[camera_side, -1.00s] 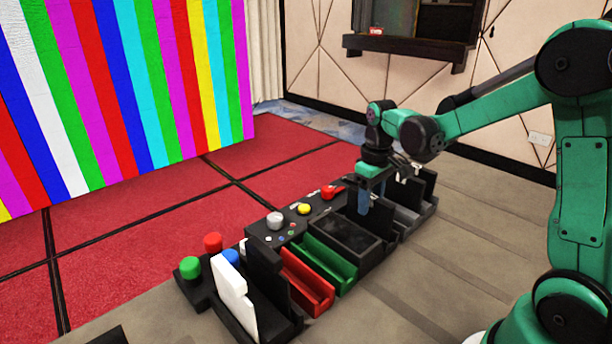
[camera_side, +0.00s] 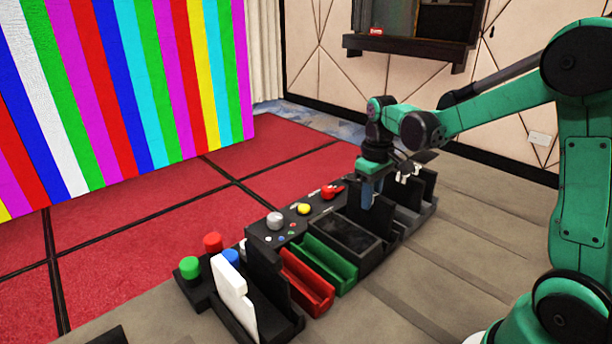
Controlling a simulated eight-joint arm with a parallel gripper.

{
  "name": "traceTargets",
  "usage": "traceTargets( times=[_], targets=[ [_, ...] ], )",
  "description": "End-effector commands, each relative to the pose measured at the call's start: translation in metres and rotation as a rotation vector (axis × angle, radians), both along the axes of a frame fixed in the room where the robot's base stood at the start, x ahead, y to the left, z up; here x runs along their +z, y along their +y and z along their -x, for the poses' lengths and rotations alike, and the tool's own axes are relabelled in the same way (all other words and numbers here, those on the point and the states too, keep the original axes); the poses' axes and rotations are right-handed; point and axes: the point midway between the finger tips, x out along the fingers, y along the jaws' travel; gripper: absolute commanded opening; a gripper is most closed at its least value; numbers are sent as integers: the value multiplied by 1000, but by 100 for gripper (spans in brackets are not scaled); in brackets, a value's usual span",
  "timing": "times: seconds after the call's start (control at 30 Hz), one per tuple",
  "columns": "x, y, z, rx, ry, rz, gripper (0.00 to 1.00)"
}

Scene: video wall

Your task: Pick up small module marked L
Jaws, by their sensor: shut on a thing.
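My gripper (camera_side: 370,190) hangs under the green wrist, at the far part of the black console row. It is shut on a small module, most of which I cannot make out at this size. A blue-grey piece shows below the wrist, in front of an upright black panel (camera_side: 362,220). The letter L is not legible anywhere. Small white parts (camera_side: 408,172) show just right of the wrist, near the black slots (camera_side: 424,188).
The console carries a red switch (camera_side: 332,191), a yellow button (camera_side: 304,209) and a grey knob (camera_side: 275,220). Green (camera_side: 325,262) and red (camera_side: 307,282) trays lie nearer. A white panel (camera_side: 235,295) stands upright beside green, red and blue buttons. A striped video wall (camera_side: 110,90) stands behind.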

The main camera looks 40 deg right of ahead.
Motion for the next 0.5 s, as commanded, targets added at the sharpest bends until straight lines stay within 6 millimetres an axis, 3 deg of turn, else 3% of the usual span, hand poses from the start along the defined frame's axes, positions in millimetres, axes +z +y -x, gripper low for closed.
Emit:
traceTargets(
  times=[0.5],
  targets=[
    [29,0,0,0,0,0,0]
  ],
)
